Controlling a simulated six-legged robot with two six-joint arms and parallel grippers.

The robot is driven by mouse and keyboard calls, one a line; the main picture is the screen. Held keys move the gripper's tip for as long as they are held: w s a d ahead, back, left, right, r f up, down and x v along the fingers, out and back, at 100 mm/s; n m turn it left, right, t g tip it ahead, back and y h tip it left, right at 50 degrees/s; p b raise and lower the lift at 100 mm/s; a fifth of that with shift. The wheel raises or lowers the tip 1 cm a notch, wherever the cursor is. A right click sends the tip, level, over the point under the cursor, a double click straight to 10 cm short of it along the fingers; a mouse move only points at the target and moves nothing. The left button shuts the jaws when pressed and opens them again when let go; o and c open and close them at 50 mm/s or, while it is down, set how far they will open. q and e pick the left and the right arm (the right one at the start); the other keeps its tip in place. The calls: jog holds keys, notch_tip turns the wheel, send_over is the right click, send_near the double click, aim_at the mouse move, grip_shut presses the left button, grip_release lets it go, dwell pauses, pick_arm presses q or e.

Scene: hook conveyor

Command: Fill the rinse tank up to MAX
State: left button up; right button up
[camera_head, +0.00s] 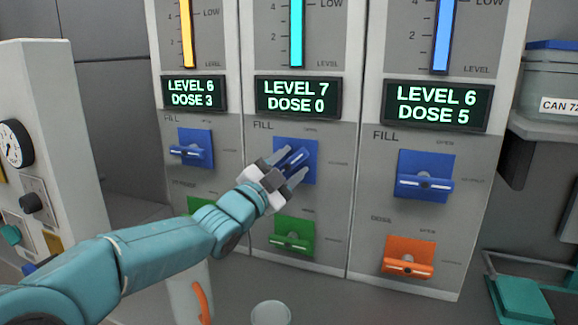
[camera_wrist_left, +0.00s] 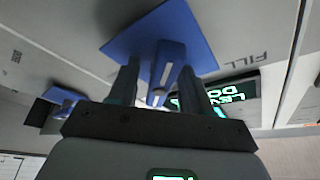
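Three grey dosing panels stand side by side. No name label for the rinse tank shows. The middle panel has a cyan level bar (camera_head: 296,32) and a display (camera_head: 297,98) reading LEVEL 7, DOSE 0. The bar's top is out of frame. Its blue FILL lever (camera_head: 294,158) slants, unlike the level levers beside it. My left gripper (camera_head: 288,166) is at this lever. In the left wrist view the blue lever (camera_wrist_left: 167,68) lies between the spread fingers of my left gripper (camera_wrist_left: 158,88), with a gap on one side. My right gripper is out of view.
Left panel's blue lever (camera_head: 188,150) and right panel's blue lever (camera_head: 425,184) are close by. Below are a green lever (camera_head: 292,240) and an orange lever (camera_head: 408,265). A gauge box (camera_head: 40,150) stands left; a CAN 72 container (camera_head: 562,85) sits on the right shelf.

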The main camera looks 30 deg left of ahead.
pick_arm(q)
jog(key=b+v, duration=0.2)
jog(key=v, duration=1.4)
jog(key=shift+s, duration=0.1)
dwell(3.1)
